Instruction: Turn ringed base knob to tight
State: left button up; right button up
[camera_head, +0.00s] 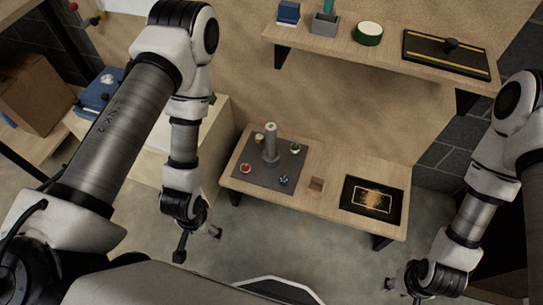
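A dark square board (247,153) lies on the low wooden bench. A grey post (270,147) with a pale, green-marked top stands at its middle. Around it are small knobs: a yellow-and-white one (259,137), a green-and-white one (295,148), a red one (245,168) and a blue one (283,181). I cannot tell at this size which is the ringed base knob. My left gripper (198,244) is open and empty, in front of the bench's left end. My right gripper (402,291) is low at the right, apart from the bench; its fingers look spread and empty.
The bench (319,160) also has a small square recess (317,184) and a black tray (355,207) with a golden patch. A shelf (385,51) above holds a blue item, a grey holder, a green round thing and a black board. Open floor lies in front.

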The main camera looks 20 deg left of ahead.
aim_at(245, 168)
jog(key=u, duration=0.8)
jog(key=j+z, duration=0.15)
jog(key=z, duration=0.3)
jog(key=i+j+z, duration=0.1)
jog(key=j+z, duration=0.15)
jog(key=z, duration=0.2)
jog(key=j+z, duration=0.2)
jog(key=z, duration=0.2)
